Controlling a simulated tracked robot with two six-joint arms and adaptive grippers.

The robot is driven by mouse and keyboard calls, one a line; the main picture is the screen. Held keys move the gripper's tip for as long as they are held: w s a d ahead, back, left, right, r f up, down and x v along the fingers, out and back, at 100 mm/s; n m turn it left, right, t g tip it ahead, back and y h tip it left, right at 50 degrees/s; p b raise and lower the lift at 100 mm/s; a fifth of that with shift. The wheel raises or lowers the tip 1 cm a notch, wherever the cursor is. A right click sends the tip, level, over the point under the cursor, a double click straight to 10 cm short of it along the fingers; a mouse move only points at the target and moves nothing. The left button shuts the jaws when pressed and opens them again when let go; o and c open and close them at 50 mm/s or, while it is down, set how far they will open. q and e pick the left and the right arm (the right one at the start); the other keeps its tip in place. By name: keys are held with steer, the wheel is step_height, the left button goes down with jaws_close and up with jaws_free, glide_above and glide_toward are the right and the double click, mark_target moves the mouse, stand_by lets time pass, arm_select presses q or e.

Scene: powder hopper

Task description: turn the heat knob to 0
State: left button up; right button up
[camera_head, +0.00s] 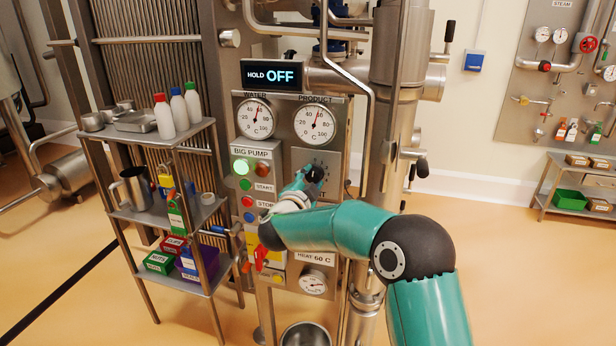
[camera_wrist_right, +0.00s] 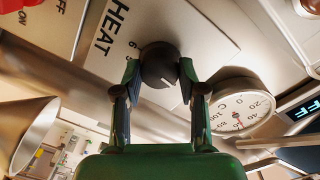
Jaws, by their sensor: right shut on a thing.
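The heat knob (camera_wrist_right: 158,62) is a round black knob on a grey panel, beside the word HEAT and some scale numbers in the right wrist view. A white mark shows on its lower edge. My right gripper (camera_wrist_right: 162,76) is shut on it, one finger on each side. In the head view my right gripper (camera_head: 306,177) reaches the heat panel (camera_head: 318,157) and its wrist and arm hide most of the scale, so the knob's setting cannot be read. My left gripper is in neither view.
Green, red and blue buttons (camera_head: 243,184) sit left of the panel, with two dials (camera_head: 315,124) above. A display (camera_head: 271,74) reads HOLD OFF. A red handle (camera_head: 261,256) is below. A shelf rack (camera_head: 150,217) with bottles and boxes stands left. A steel pipe (camera_head: 371,140) runs at the right.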

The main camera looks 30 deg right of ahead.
steer(key=shift+d+r+n+p, duration=0.1)
steer(key=shift+r+n+p, duration=0.15)
steer(key=shift+n, duration=0.55)
steer(key=shift+f, duration=0.15)
steer(key=o, duration=0.9)
steer(key=shift+o, duration=1.2)
steer(key=shift+w+f, duration=0.15)
steer(key=shift+f, duration=0.05)
steer(key=v, duration=1.2)
steer(key=shift+w, duration=0.1)
